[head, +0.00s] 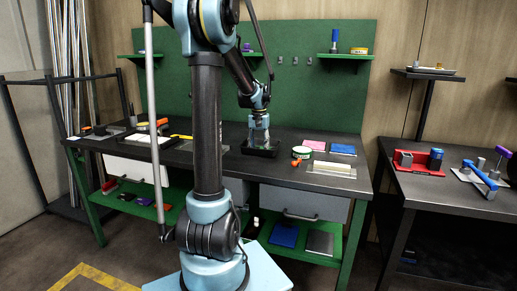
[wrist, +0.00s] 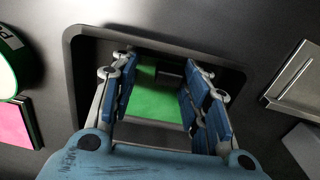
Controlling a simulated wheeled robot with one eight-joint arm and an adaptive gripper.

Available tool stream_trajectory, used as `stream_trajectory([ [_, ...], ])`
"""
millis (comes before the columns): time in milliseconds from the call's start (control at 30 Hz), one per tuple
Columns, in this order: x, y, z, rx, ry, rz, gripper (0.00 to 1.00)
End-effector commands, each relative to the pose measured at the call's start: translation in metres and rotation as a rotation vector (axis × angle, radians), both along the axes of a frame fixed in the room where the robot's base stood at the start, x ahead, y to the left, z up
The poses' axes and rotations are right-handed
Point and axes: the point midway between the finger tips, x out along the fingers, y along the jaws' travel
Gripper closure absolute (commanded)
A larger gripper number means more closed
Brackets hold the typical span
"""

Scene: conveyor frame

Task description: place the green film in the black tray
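The black tray (head: 245,150) stands on the dark worktop, below my arm. Its rim (wrist: 80,70) frames much of the wrist view. The green film (wrist: 157,100) lies inside the tray, seen between my fingers. The fingers partly hide its side edges. My gripper (head: 260,140) points down over the tray in the head view. In the wrist view its blue-padded fingers (wrist: 162,92) are well apart, one on each side of the film. I cannot tell whether the pads touch the film's edges.
A pink film (head: 313,145) and a blue film (head: 343,149) lie right of the tray. A green-and-white roll (head: 301,152) lies nearer the tray. A metal plate (head: 331,168) is at the front right. A green back panel (head: 300,90) stands behind the worktop.

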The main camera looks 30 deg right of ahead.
Motion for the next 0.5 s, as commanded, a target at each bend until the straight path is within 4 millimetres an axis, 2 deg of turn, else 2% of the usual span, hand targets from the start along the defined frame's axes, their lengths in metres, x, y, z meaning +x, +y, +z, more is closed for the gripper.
stream_trajectory([
  [267, 0.000, 0.000, 0.002, 0.000, 0.000, 0.000, 0.58],
  [367, 0.000, 0.000, 0.008, 0.000, 0.000, 0.000, 0.58],
  [500, 0.000, 0.000, 0.027, 0.000, 0.000, -0.001, 0.58],
])
